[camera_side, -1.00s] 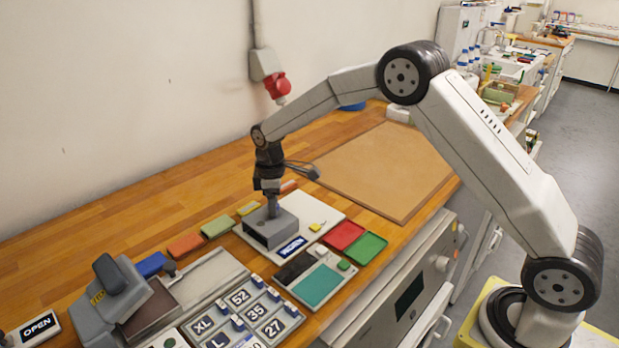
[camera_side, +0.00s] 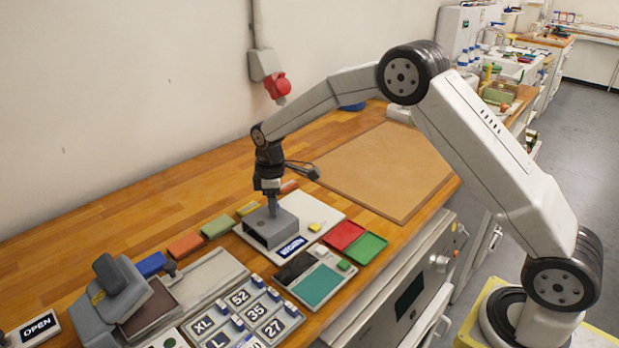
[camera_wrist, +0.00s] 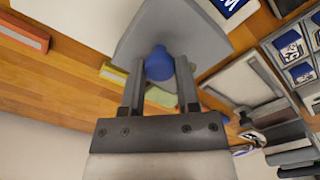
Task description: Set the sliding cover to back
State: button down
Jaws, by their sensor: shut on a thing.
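The sliding cover (camera_side: 284,229) is a grey, open-fronted housing on a white plate (camera_side: 325,212). It covers the left part of the plate. A blue-and-white label (camera_side: 292,247) lies beside it, its lettering too small to read surely. My gripper (camera_side: 272,209) points down onto the top of the cover. In the wrist view my gripper (camera_wrist: 159,80) has a finger on each side of a blue knob (camera_wrist: 159,62), which stands on the grey cover (camera_wrist: 205,35). It is shut on this knob. What lies under the cover is mostly hidden.
Orange (camera_side: 185,245), green (camera_side: 217,226) and yellow (camera_side: 248,208) blocks line the wall side. Red (camera_side: 343,235) and green (camera_side: 368,247) trays lie to the right. A keyed panel (camera_side: 240,318) and a grey stamp-like device (camera_side: 110,295) stand at front left. A brown board (camera_side: 385,170) lies bare behind.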

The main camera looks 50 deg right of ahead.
dwell(0.6)
jog(key=d, duration=1.2)
jog(key=shift+d, duration=0.1)
jog(key=shift+c, duration=1.7)
grip_release()
notch_tip(320, 180, up, 8)
